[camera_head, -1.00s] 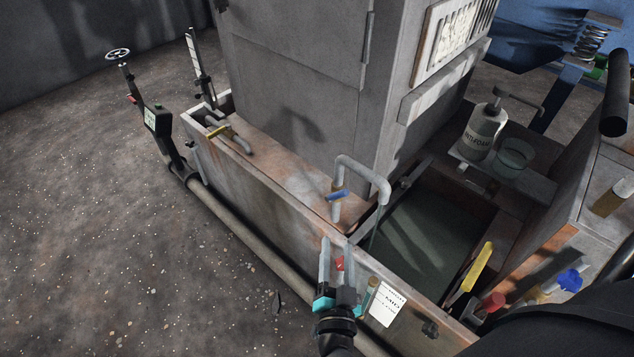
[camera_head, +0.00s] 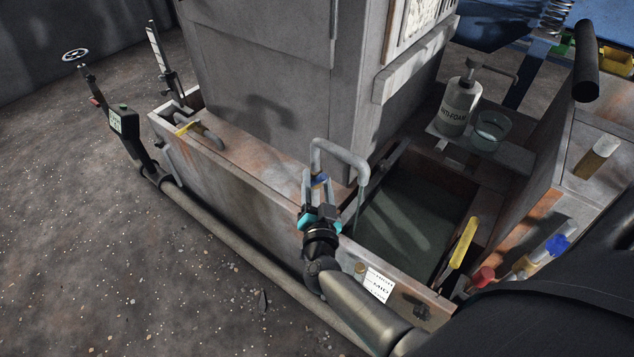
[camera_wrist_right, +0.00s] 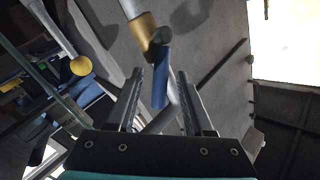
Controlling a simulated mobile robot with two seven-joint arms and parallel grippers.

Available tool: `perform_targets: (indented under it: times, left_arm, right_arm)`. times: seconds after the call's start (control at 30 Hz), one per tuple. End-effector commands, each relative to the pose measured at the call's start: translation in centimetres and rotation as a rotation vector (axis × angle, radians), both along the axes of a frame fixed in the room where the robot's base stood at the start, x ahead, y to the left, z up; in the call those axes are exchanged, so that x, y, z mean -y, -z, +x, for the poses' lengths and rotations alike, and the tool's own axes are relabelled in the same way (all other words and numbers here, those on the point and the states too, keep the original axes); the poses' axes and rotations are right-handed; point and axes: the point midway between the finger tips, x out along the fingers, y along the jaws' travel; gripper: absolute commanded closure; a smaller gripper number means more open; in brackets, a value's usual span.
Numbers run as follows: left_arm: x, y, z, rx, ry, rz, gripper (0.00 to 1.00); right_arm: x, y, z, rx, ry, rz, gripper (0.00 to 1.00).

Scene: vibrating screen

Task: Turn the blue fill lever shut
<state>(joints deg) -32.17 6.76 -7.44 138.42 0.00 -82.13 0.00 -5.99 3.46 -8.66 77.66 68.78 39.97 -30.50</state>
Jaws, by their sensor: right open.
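The blue fill lever (camera_head: 321,180) sits on the upright leg of a bent grey pipe (camera_head: 345,153) at the tank's near edge. In the right wrist view the lever (camera_wrist_right: 161,80) hangs below a brass-coloured valve body (camera_wrist_right: 143,27). My right gripper (camera_head: 317,187) is open, with its fingers up around the lever in the head view. In the wrist view the lever shows between the two fingers, with a gap on each side; I cannot tell whether either touches it. The fingers partly hide the lever in the head view. My left gripper is not in view.
A yellow-handled valve (camera_head: 187,128) is on the tank's far left. A yellow handle (camera_head: 464,242), a red knob (camera_head: 484,276) and another blue handle (camera_head: 557,244) stand at the right. A labelled bottle (camera_head: 460,106) and glass beaker (camera_head: 490,131) stand behind the open tank.

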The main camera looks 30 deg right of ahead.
Motion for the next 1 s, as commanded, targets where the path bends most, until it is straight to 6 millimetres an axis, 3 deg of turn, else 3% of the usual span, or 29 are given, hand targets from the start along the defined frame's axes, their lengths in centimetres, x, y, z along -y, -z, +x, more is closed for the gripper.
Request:
perform_targets:
  times: [0.47,0.93,1.0]
  left_arm:
    - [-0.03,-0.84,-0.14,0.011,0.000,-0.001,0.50]
    - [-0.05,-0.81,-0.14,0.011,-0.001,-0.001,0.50]
    - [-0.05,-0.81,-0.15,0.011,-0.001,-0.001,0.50]
  right_arm:
    - [0.51,-0.04,0.95,0.000,0.000,0.000,0.48]
    - [0.48,-0.03,0.93,0.000,0.000,0.000,1.00]
    - [0.48,-0.03,0.93,0.000,0.000,0.000,1.00]
